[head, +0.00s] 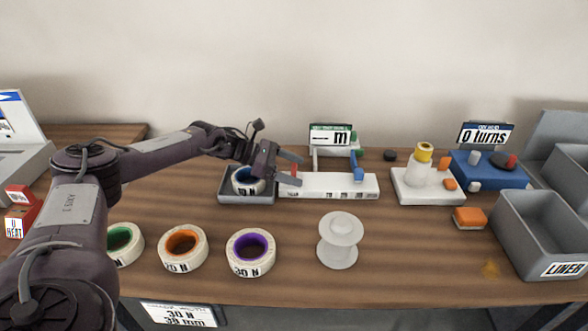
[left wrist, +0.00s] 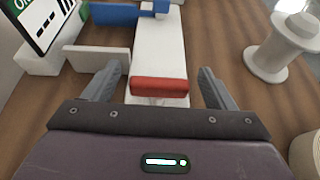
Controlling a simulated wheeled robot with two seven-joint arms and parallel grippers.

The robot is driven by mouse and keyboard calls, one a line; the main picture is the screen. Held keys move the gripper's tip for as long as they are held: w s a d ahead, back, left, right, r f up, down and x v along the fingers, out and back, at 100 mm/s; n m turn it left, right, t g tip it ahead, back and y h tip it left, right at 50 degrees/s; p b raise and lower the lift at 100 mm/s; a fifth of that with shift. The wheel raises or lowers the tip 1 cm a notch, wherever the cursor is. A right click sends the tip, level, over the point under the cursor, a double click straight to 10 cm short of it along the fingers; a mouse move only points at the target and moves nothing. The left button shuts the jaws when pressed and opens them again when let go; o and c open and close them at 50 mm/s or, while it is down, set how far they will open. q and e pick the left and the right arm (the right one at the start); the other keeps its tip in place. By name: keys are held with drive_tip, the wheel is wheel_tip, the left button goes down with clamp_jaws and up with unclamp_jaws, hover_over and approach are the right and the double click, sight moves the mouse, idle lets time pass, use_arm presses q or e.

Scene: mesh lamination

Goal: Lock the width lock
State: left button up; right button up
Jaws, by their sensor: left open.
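The width gauge is a long white bar (head: 330,186) with labels along its front and a blue block (head: 357,165) toward its right end. It also shows in the left wrist view as a white bar (left wrist: 175,48) with a blue piece (left wrist: 115,14). A red block (left wrist: 160,87), which may be the width lock, sits across the near end of the bar. My left gripper (head: 290,168) is open at the bar's left end. In the left wrist view its fingers stand either side of the red block, apart from it. My right gripper is not in view.
A grey tray (head: 232,198) with a blue-cored roll (head: 241,187) is left of the bar. Tape rolls (head: 250,268) and a white spool (head: 340,252) stand in front. A display (head: 330,135) stands behind. A grey LINER bin (head: 515,240) is at right.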

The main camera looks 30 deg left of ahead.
use_arm(q)
drive_tip(key=v, duration=0.7)
drive_tip(key=shift+a, duration=0.2)
drive_tip(key=shift+r, duration=0.1)
